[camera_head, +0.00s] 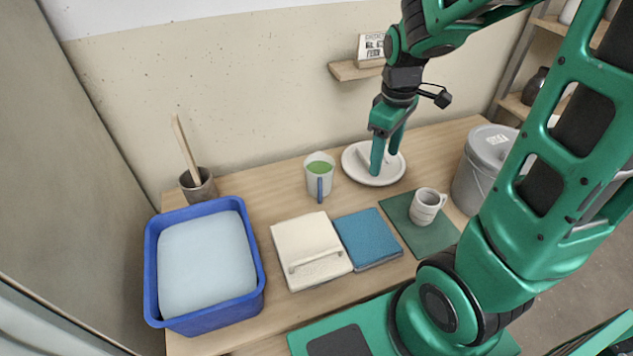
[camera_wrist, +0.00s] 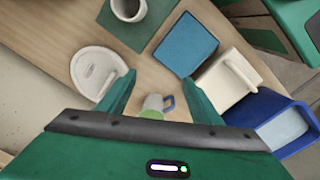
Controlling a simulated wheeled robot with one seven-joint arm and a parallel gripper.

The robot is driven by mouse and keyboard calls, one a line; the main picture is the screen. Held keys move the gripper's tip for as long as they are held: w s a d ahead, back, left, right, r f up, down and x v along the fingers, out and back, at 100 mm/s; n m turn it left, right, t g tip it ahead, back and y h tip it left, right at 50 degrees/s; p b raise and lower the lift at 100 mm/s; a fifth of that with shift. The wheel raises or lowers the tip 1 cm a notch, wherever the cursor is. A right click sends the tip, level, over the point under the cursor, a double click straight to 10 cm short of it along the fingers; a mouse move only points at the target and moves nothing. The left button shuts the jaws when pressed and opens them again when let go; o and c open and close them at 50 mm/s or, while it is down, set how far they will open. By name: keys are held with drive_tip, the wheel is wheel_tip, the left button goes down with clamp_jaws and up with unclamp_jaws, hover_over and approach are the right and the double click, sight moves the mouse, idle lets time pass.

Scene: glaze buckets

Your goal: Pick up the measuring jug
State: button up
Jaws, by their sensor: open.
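The measuring jug (camera_head: 319,176) stands upright on the wooden table near the back wall, with green contents and a blue handle facing the front. In the wrist view the jug (camera_wrist: 152,103) shows just beyond the gripper body, between the bases of the fingers, partly cut off by the palm edge. My gripper (camera_head: 386,160) is open and points down, to the right of the jug, above a white round plate (camera_head: 352,172). Nothing is between its fingers. In the wrist view its fingertips (camera_wrist: 159,79) are spread wide apart. The gripper is apart from the jug.
A cream slab with a handle (camera_head: 308,245), a blue slab (camera_head: 366,238) and a mug (camera_head: 426,206) on a green mat (camera_head: 430,240) lie in front. A grey bucket (camera_head: 472,180) stands right.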

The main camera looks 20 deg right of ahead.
sight(319, 192)
drive_tip(key=w+a+f+n, duration=0.6)
drive_tip(key=w+a, duration=0.1)
drive_tip(key=w+a+f+n, duration=0.3)
drive_tip(key=a, duration=0.1)
drive_tip(key=shift+w+a+f+n, duration=0.2)
drive_tip(key=shift+w+f+n, duration=0.05)
drive_tip(key=shift+w+n, duration=0.15)
drive_tip(key=shift+w+a+f, duration=0.1)
drive_tip(key=shift+a+f, duration=0.05)
drive_tip(key=shift+f, duration=0.2)
drive_tip(key=f, duration=1)
drive_tip(key=shift+w+f, duration=0.2)
drive_tip(key=shift+w, duration=0.1)
clamp_jaws()
